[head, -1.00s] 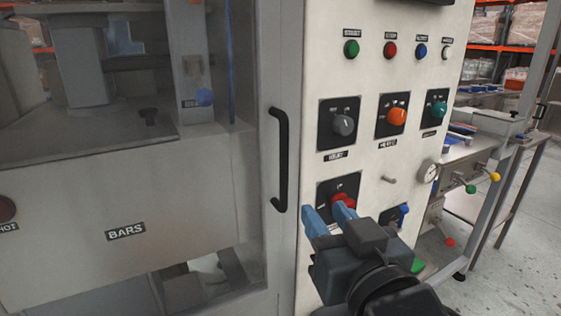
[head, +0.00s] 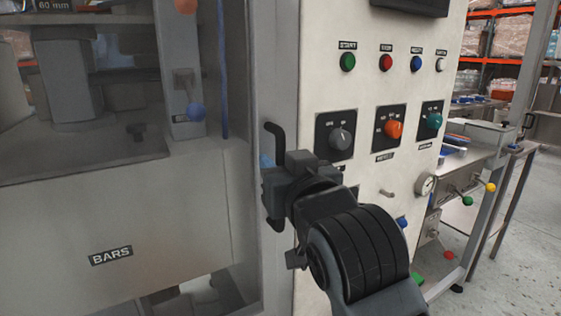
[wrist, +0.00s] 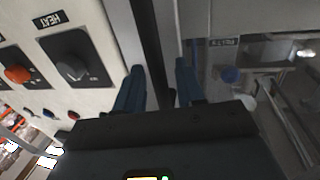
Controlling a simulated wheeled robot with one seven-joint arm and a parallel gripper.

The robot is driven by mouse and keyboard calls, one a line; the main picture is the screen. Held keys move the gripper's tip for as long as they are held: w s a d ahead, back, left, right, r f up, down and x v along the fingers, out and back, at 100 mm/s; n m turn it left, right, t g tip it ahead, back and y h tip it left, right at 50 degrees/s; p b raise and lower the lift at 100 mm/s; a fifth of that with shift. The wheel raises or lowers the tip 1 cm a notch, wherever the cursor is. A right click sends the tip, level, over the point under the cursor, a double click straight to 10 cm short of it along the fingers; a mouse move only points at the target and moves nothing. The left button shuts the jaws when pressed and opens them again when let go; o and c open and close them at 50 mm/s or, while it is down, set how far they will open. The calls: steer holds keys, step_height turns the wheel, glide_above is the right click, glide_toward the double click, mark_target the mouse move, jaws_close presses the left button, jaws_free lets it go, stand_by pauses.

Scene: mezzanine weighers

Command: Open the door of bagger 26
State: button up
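The machine's door has a grey frame (head: 272,60) and a clear panel; it looks shut. No number 26 is readable. A black upright bar handle (head: 276,130) is on the door's right side; my gripper hides its lower part in the head view. My gripper (head: 266,160) is at the handle. In the wrist view, the blue fingers (wrist: 160,80) are apart, with the dark handle (wrist: 148,40) running between them. A gap shows beside the handle, so the fingers do not look closed on it.
Right of the door is a pale control panel (head: 365,90) with coloured buttons and knobs, including an orange knob (head: 393,130) close to my arm. Farther right are a gauge (head: 426,184), levers with coloured balls and a metal table. Grey floor (head: 520,250) is clear at the right.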

steer(key=shift+w+a, duration=0.1)
steer(key=shift+w, duration=0.1)
jaws_close()
stand_by(0.3)
